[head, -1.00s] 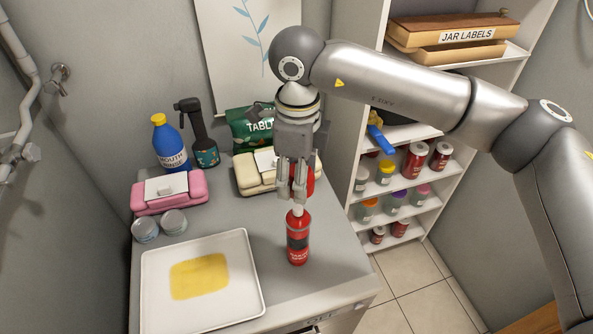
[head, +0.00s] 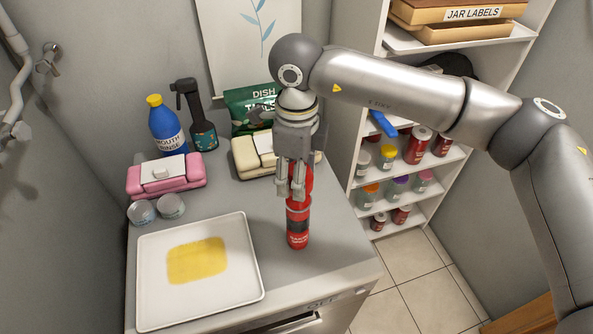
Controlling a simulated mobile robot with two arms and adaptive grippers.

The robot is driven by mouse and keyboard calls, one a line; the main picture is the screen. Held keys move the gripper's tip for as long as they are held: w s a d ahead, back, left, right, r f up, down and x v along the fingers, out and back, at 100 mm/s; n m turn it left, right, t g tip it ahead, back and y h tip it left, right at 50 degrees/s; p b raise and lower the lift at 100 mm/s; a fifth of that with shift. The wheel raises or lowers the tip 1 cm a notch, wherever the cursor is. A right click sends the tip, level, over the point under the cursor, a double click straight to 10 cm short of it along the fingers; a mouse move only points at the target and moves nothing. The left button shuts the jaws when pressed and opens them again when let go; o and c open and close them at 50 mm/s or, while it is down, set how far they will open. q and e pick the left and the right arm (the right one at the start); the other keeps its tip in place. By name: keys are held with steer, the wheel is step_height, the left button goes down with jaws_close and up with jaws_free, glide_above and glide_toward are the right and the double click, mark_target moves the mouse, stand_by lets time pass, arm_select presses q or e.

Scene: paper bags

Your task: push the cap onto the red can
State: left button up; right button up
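The red can (head: 298,228) stands upright near the front right of the grey counter, with a dark band around its middle. My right gripper (head: 291,190) points straight down just above it, with its fingertips at the can's top. Its fingers are closed around a red cap (head: 304,178), which shows partly behind and to the right of them. The cap appears to be over the can's white nozzle, which is hidden now. I cannot tell whether the cap is fully seated. My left gripper is not in view.
A white tray (head: 150,300) with a yellow patch lies left of the can. Two grey tins (head: 142,211), a pink wipes case (head: 165,187), a blue mouth rinse bottle (head: 167,135), a dark spray bottle (head: 203,134), a cream case (head: 245,165) and a green bag (head: 240,105) stand behind.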

steer(key=shift+b, duration=0.75)
stand_by(1.1)
steer(key=shift+f+b, duration=0.9)
steer(key=shift+b, duration=0.2)
stand_by(0.5)
steer(key=shift+f+b, duration=0.6)
steer(key=shift+b, duration=0.4)
stand_by(0.5)
steer(key=shift+f+b, duration=0.75)
stand_by(0.8)
steer(key=o, duration=0.8)
steer(key=shift+c, duration=0.2)
